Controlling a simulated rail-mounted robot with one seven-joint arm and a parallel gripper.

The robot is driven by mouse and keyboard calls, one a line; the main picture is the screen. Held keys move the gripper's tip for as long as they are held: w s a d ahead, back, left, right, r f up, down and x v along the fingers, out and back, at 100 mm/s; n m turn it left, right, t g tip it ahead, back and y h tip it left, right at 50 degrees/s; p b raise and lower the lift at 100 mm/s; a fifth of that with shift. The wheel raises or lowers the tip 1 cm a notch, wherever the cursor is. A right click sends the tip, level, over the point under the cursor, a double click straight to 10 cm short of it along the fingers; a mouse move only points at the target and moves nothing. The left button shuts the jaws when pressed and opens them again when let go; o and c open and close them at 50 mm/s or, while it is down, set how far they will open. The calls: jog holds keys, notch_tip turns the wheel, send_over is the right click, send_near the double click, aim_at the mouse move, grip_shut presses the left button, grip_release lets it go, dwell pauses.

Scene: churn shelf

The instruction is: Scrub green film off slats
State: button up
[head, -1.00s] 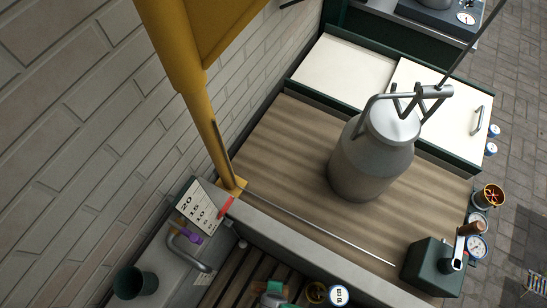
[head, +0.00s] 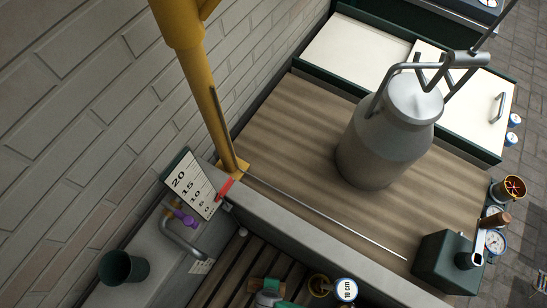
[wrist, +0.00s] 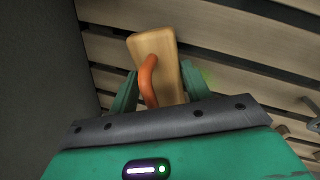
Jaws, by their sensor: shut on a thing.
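My gripper (wrist: 160,92), with green fingers, is shut on a wooden block with an orange handle (wrist: 155,50), likely the scrubbing brush. The block lies over the pale wooden slats (wrist: 235,45) in the wrist view; its underside is hidden, so I cannot tell whether it touches them. In the head view the slats (head: 235,275) lie in a recess at the bottom, and my gripper (head: 267,295) is partly cut off there.
A grey ledge (head: 310,240) borders the slats. A large metal churn (head: 380,145) stands on the wooden deck behind. A dark green cup (head: 123,267), a metal tap (head: 180,238) and a number board (head: 190,185) are at left. A round 10 cm marker (head: 346,290) is near the gripper.

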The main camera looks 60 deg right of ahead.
jog(key=shift+w+a+f+b, duration=0.15)
jog(key=shift+a+b, duration=0.2)
jog(key=shift+a, duration=1.2)
jog(key=shift+w+a+b, duration=0.15)
jog(key=shift+a+b, duration=0.25)
jog(key=shift+a, duration=0.95)
jog(key=shift+w+a+b, duration=0.15)
jog(key=shift+a+b, duration=0.25)
jog(key=shift+a, duration=0.9)
jog(key=shift+s+d+p, duration=0.2)
jog(key=shift+d+p, duration=0.2)
jog(key=shift+d, duration=1.35)
jog(key=shift+s+d+p, duration=0.2)
jog(key=shift+d+p, duration=0.25)
jog(key=shift+d, duration=1.35)
jog(key=shift+s+d+p, duration=0.2)
jog(key=shift+d+p, duration=0.2)
jog(key=shift+d, duration=1.35)
jog(key=shift+d+r+p, duration=0.15)
jog(key=shift+r+p, duration=0.25)
jog(key=shift+p, duration=0.1)
notch_tip(320, 180, up, 3)
jog(key=shift+f+p, duration=0.1)
jog(key=shift+p, duration=0.7)
notch_tip(320, 180, up, 5)
jog(key=p, duration=0.5)
